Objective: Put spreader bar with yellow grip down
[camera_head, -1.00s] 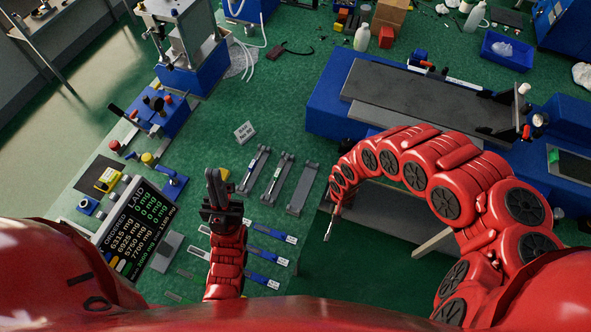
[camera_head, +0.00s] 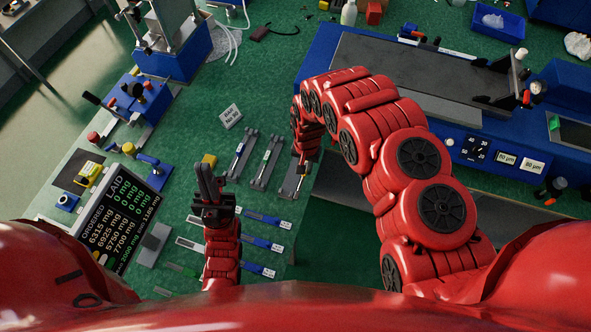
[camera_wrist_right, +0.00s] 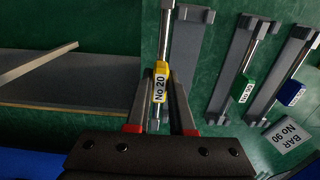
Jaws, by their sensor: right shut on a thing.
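The spreader bar (camera_wrist_right: 165,38) with its yellow grip (camera_wrist_right: 160,84), marked No 20, is in my right gripper (camera_wrist_right: 158,100), whose fingers are shut on the grip. In the head view this gripper (camera_head: 301,176) is over the rightmost of three grey cradles. In the right wrist view the bar lies along the left side of that cradle (camera_wrist_right: 191,45), roughly parallel; I cannot tell whether it touches it. The other cradles hold bars with green (camera_wrist_right: 244,89) and blue (camera_wrist_right: 291,93) grips. My left gripper (camera_head: 209,182) points up over the bench left of the cradles, with no object visible in it.
A sign reading BAR No 90 (camera_head: 230,116) stands behind the cradles. Several labelled strips (camera_head: 262,243) lie in front. A display panel (camera_head: 117,216) is at the left, and a blue machine (camera_head: 460,140) at the right. The bench edge is just right of the cradles.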

